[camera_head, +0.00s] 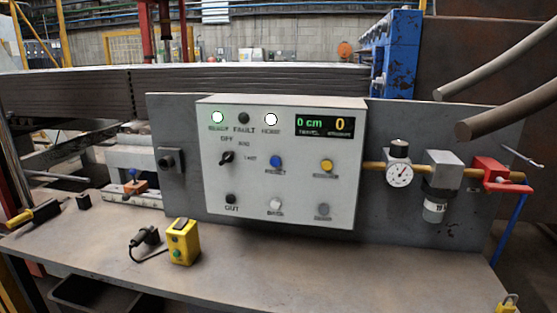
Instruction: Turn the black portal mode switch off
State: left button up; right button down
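The black portal mode switch (227,158) is a small rotary knob on the left part of a light grey control panel (340,205). Labels stand around it, with OFF above it and other positions to the upper right and right. The knob looks turned at a slant, but its pointer is too small to tell which label it faces. Neither of my grippers shows in the view, and nothing covers the switch.
The panel has a lit green lamp (218,117), a white lamp (271,119), a display (325,126) and several buttons. A yellow button box (184,242) stands on the bench (300,275) in front. A gauge (399,175) and red valve (490,170) are at right.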

aim_at(227, 158)
jog(key=u, duration=1.2)
jog(key=i, duration=0.35)
jog(key=z, duration=0.1)
